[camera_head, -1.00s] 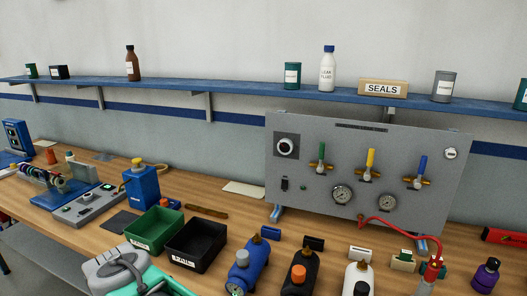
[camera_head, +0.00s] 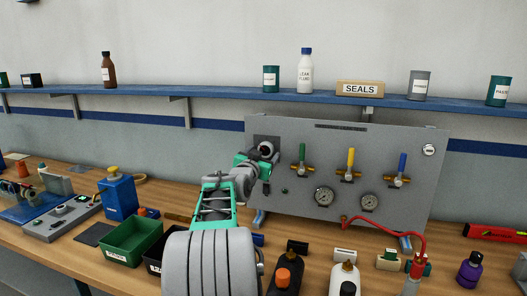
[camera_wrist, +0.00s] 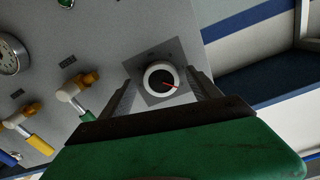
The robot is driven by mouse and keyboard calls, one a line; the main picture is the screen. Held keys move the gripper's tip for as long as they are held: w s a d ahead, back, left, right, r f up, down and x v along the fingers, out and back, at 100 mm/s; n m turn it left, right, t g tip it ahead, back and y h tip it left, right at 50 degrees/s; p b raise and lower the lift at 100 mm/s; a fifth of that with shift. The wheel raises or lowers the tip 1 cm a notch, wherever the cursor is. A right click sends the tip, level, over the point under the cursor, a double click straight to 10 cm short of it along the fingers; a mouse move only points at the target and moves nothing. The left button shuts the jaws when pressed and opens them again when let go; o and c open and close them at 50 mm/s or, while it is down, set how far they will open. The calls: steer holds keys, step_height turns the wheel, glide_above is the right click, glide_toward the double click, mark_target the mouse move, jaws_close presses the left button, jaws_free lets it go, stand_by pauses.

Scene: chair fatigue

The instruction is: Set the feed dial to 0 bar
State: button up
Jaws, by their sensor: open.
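The feed dial is a round knob with a white rim, a dark face and a red pointer, set on a dark square plate on the grey panel. In the wrist view the dial (camera_wrist: 160,79) lies between the two fingers of my gripper (camera_wrist: 158,95), which are open and apart from its sides. In the head view my gripper (camera_head: 262,165) is up against the panel's upper left and partly covers the dial (camera_head: 267,149). The scale marks are too small to read.
The grey panel (camera_head: 345,195) carries green (camera_head: 302,153), yellow (camera_head: 350,158) and blue (camera_head: 402,163) valve levers, two gauges (camera_head: 324,196) and a red hose (camera_head: 420,240). A shelf (camera_head: 220,93) runs above. Bins (camera_head: 130,238) and bottles (camera_head: 345,278) stand on the bench below.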

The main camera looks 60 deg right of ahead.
steer(key=shift+w+d, duration=0.1)
steer(key=shift+d, duration=0.35)
steer(key=c, duration=1.4)
